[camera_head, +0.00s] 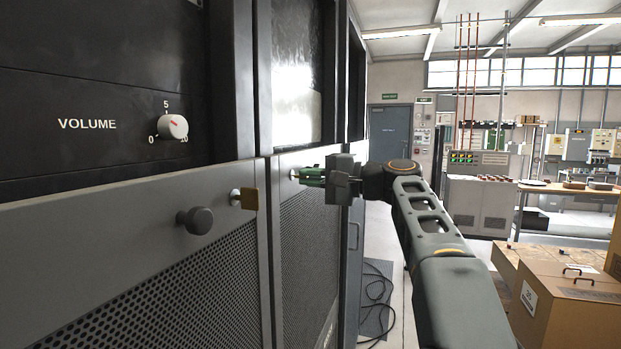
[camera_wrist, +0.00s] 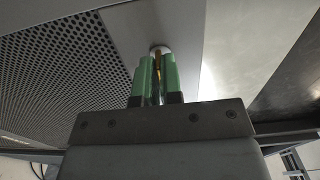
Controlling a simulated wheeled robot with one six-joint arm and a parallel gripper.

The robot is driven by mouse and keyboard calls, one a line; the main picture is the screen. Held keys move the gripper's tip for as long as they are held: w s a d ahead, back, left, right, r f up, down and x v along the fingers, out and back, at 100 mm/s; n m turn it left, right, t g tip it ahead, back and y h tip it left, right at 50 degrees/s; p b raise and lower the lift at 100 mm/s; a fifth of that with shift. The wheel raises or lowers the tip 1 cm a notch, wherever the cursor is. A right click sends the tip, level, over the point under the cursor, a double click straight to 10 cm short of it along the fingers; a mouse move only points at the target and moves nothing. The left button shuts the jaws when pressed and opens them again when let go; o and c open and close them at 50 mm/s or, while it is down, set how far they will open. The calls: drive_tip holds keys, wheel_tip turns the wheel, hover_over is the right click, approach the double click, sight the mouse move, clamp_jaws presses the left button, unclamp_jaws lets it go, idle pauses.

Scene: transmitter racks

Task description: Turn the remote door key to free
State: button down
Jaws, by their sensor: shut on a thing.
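My gripper (camera_head: 312,177) is at the upper part of the second rack door in the head view. In the wrist view its two green fingers (camera_wrist: 155,82) are shut on a brass-coloured key (camera_wrist: 157,62). The key sits in a round pale lock (camera_wrist: 159,49) on the door. The fingers hide most of the key, and I cannot tell its turn angle. Another brass key (camera_head: 249,198) sits in a lock on the nearer grey door, left of my gripper and apart from it.
The nearer door has a dark round knob (camera_head: 195,220) and a perforated panel. A volume knob (camera_head: 172,127) is on the black panel above. A cable (camera_head: 378,300) lies on the floor beyond the racks. Cardboard boxes (camera_head: 565,300) stand at the right.

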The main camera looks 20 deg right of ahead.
drive_tip(key=c, duration=1.3)
unclamp_jaws()
drive_tip(key=b+v, duration=0.1)
drive_tip(key=v, duration=1.2)
drive_tip(key=shift+s+d, duration=0.25)
drive_tip(key=shift+d, duration=0.1)
